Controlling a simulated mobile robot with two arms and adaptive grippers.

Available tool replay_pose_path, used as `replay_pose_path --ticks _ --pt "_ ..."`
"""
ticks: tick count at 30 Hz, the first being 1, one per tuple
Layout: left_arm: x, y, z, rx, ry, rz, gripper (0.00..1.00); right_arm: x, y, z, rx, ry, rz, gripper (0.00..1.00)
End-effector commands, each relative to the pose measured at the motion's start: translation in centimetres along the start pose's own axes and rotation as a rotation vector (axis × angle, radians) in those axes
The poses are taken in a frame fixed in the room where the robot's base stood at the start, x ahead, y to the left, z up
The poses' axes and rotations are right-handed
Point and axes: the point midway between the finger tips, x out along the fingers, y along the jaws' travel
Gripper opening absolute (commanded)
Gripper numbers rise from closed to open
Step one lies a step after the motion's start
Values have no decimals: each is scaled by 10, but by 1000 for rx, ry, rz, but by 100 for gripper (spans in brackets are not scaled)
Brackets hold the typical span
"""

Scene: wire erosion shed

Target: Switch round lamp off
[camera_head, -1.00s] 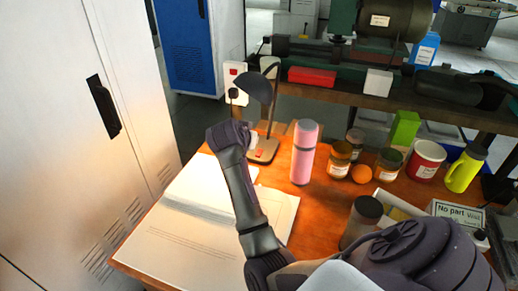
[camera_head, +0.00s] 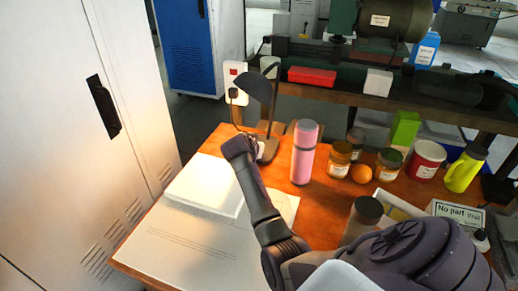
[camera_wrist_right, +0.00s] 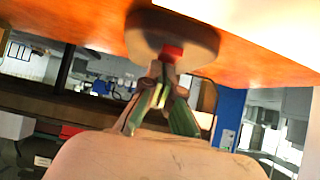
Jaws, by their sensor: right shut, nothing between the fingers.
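The lamp with a dark dome shade (camera_head: 260,88) stands at the back left of the orange table, bent over its base. The base is mostly hidden behind my right gripper (camera_head: 242,146) in the head view. In the right wrist view, tilted upside down, the round brown base (camera_wrist_right: 140,38) shows with a red switch (camera_wrist_right: 173,51) on it. My right gripper (camera_wrist_right: 164,78) is shut and empty, its tips at or just below the red switch; I cannot tell whether they touch. A bright patch lies on the book below the shade. My left gripper is not in view.
A pink bottle (camera_head: 304,153) stands just right of the lamp. A white cabinet (camera_head: 60,150) borders the left side.

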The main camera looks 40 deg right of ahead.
Motion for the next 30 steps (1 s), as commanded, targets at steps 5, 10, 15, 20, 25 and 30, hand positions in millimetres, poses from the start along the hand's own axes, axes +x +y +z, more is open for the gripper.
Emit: replay_pose_path --ticks 5,10,15,20,25,30 --pt "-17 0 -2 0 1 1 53 1 0 -5 2 -65 1 0" --pt "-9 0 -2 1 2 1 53 4 0 2 0 -58 2 0" --pt "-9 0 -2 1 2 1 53 6 0 0 -1 -58 2 0" --pt "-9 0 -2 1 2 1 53 10 1 -5 -1 -58 4 0" --pt "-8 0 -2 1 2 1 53 13 0 -12 -1 -57 2 0" --pt "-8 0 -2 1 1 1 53 13 0 -12 -1 -57 2 0"
